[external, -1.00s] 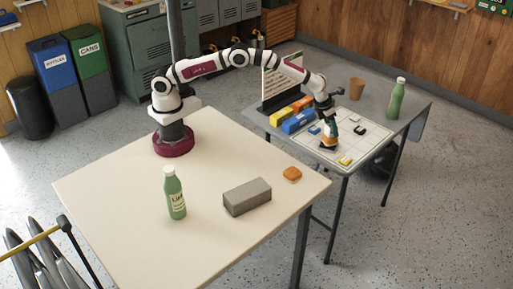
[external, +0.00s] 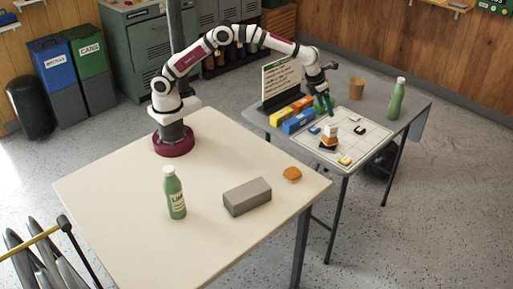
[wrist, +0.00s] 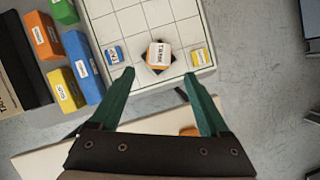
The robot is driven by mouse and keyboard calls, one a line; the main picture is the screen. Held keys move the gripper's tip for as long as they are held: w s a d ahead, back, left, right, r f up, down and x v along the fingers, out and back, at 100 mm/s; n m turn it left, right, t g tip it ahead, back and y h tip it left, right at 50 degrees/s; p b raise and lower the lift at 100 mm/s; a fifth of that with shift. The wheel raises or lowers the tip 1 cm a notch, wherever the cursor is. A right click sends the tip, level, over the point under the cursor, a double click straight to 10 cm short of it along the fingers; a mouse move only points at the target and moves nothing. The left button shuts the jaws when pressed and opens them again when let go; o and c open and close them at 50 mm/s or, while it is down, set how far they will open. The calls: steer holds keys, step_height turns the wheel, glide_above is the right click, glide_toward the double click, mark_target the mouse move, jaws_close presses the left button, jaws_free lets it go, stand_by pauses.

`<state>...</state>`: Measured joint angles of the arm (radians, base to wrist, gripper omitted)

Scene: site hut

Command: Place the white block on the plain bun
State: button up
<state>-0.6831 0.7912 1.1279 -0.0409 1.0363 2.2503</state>
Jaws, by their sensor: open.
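A block with a white, labelled top and orange sides (external: 331,131) stands on a black tile on the white gridded board (external: 372,151). In the wrist view this white-topped block (wrist: 160,53) sits slightly turned over the dark tile. I cannot tell surely whether it is one piece or a stack. A plain orange-brown, bun-like piece (external: 292,174) lies alone on the cream table. My gripper (external: 323,104) is above the board, apart from the block. In the wrist view my gripper (wrist: 159,75) is open and empty, its green fingers spread below the block in the picture.
Small blue (wrist: 113,54) and yellow (wrist: 198,56) labelled blocks lie on either side. Larger blue (external: 298,121), yellow (external: 281,117) and orange blocks line the board's left, before a sign. A grey brick (external: 247,196) and green bottle (external: 174,193) stand on the cream table.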

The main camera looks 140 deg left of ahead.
steer(key=s+d+r+n, duration=0.2)
steer(key=d+r, duration=0.1)
steer(key=d, duration=0.3)
steer(key=s+d+r+n+h, duration=0.1)
steer(key=d+r+n, duration=0.1)
steer(key=d, duration=0.5)
steer(key=s+d+r+n, duration=0.2)
steer(key=d+r, duration=0.1)
steer(key=d, duration=0.3)
steer(key=s+d+f+n+g, duration=0.1)
steer(key=s+d+n, duration=0.4)
steer(key=s+d, duration=0.3)
steer(key=s+d+f+n+g+h, duration=0.1)
steer(key=s+d+n, duration=0.5)
steer(key=s, duration=1.1)
steer(key=d+f, duration=0.1)
steer(key=d, duration=0.2)
steer(key=shift+d+f, duration=0.3)
